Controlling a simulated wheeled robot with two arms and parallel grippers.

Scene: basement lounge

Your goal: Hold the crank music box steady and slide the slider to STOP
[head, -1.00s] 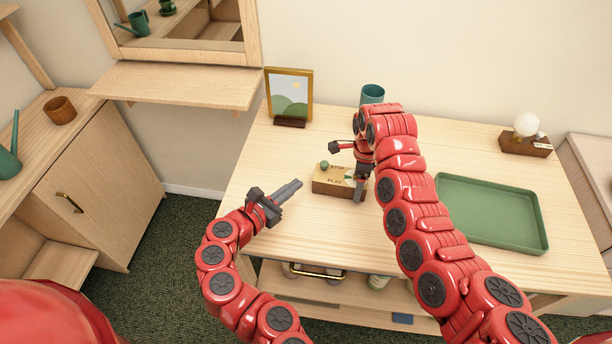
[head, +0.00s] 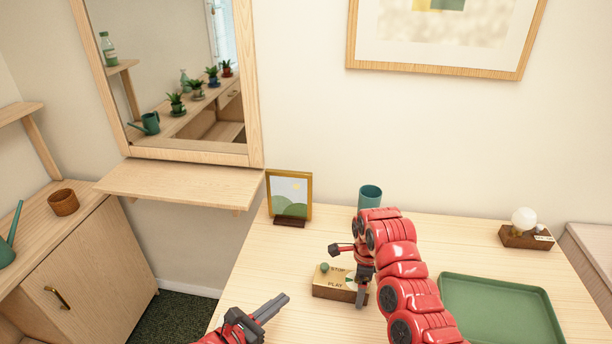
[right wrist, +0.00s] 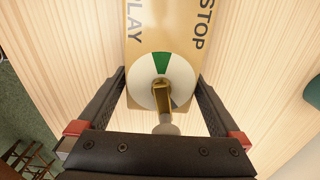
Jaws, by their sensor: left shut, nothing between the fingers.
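The crank music box (head: 327,290), a small tan box marked STOP and PLAY, sits on the table in the head view. In the right wrist view the box (right wrist: 172,25) carries a white disc (right wrist: 146,78) with a green wedge and a brass crank. My right gripper (right wrist: 162,82) has its fingers against both sides of the box's crank end. My left gripper (head: 282,298) is shut, empty, left of the box and apart from it.
A green tray (head: 500,338) lies right of my right arm. A teal cup (head: 370,196) and a framed picture (head: 290,198) stand behind the box. A lamp on a wooden base (head: 526,238) is at the back right. Bare tabletop lies left of the box.

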